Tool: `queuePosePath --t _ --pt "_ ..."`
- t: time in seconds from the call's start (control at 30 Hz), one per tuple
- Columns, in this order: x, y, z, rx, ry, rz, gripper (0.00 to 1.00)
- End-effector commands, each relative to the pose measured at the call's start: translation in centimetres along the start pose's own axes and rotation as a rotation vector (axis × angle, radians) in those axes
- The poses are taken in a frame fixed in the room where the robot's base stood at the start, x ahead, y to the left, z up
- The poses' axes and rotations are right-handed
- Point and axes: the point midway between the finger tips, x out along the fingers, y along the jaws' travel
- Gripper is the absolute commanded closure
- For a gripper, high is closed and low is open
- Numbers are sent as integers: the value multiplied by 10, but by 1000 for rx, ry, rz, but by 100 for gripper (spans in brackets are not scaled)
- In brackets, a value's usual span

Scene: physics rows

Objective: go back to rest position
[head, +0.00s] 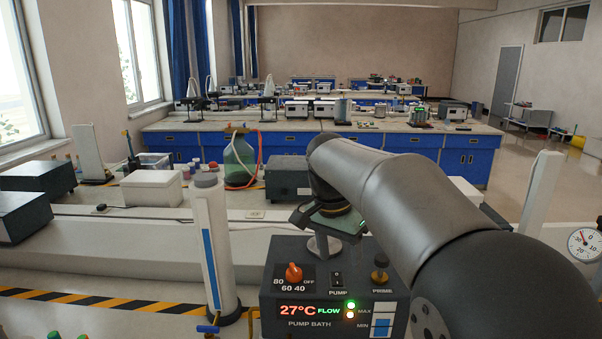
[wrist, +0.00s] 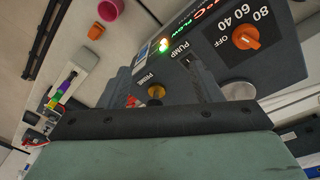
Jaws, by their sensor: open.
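My gripper shows in the wrist view (wrist: 160,78) with its two grey fingers apart and nothing held between them. Beyond the fingers is the pump bath, a dark box. Its brass prime knob (wrist: 155,91) appears in the gap between the fingers; I cannot tell the distance. In the head view my arm reaches in from the lower right, and its end is over the back of the pump bath (head: 272,277); the fingertips are not clear there. The bath's display reads 27°C FLOW, with an orange dial (head: 293,272) and a pump switch (head: 337,279).
A tall white column with a blue stripe (head: 209,250) stands just left of the pump bath. A round gauge (head: 584,244) is at the far right. A white box (head: 152,188) and a green bottle (head: 239,160) with tubing stand behind. A pink cup (wrist: 110,9) shows in the wrist view.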

Motion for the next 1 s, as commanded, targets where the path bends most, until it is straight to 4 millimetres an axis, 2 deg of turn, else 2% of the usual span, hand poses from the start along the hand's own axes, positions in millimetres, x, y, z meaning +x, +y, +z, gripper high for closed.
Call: queuePosePath --t 0.03,0.17,0.2,0.3,0.4,0.5,0.6,1.0 --pt "12 30 9 -63 -23 -19 41" --pt "49 92 43 -264 -54 -72 41" --pt "62 110 57 -325 -58 -87 41" --pt "93 149 92 -462 -55 -116 41" --pt "120 178 123 -569 -45 -133 41" --pt "140 197 145 -643 -36 -139 41" --pt "150 207 156 -683 -31 -141 41" --pt "153 209 160 -695 -32 -141 41"
